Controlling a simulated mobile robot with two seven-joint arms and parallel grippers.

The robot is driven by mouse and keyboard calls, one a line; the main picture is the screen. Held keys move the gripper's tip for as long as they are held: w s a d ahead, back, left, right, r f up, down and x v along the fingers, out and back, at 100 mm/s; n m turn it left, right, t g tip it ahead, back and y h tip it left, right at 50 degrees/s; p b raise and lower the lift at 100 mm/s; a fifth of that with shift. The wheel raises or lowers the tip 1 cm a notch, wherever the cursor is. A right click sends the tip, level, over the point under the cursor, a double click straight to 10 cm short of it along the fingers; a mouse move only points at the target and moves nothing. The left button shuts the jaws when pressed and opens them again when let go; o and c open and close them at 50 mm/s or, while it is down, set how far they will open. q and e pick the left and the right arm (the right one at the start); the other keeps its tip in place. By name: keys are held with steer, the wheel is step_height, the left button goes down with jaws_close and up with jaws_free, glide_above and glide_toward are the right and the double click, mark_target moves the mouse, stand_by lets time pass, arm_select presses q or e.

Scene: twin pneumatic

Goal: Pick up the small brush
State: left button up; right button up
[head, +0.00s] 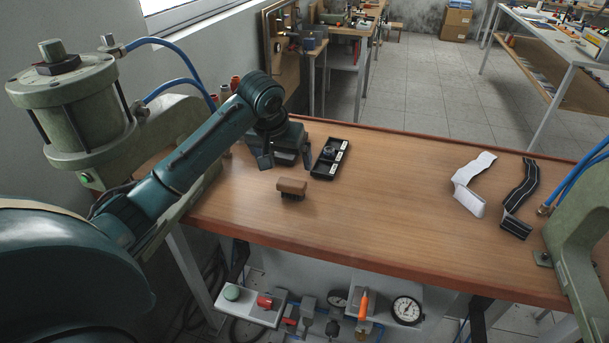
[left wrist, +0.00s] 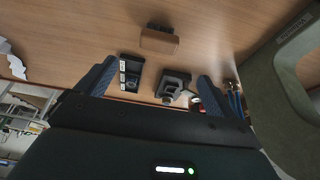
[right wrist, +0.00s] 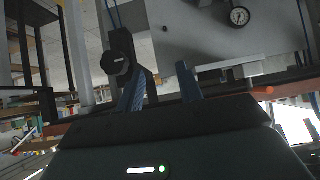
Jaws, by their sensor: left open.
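The small brush (head: 291,187), a brown block with dark bristles under it, lies on the wooden bench top (head: 400,220) near its front left. It also shows in the left wrist view (left wrist: 158,40), ahead of my fingers. My left gripper (head: 286,160) is open and empty, with its fingers pointing down. In the head view it appears just behind the brush, apart from it. The fingers also show spread in the left wrist view (left wrist: 157,70). My right gripper (right wrist: 161,72) shows only in its own wrist view, fingers apart with nothing between them, away from the brush.
A black compartment tray (head: 329,158) with pale labels lies right of my left gripper. A white strip (head: 470,184) and a black strip (head: 517,197) lie at the right. Green presses stand at both bench ends, left (head: 70,105) and right (head: 585,220). The bench middle is clear.

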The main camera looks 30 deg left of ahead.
mark_target(291, 182)
arm_select(q)
steer(key=x, duration=0.7)
steer(key=shift+w, duration=0.1)
steer(key=shift+x, duration=2.9)
steer(key=shift+d, duration=0.15)
arm_select(e)
steer(key=shift+s+a+f, duration=0.1)
steer(key=shift+s+f, duration=0.2)
steer(key=shift+s, duration=0.2)
arm_select(q)
steer(key=shift+c, duration=0.4)
steer(key=c, duration=1)
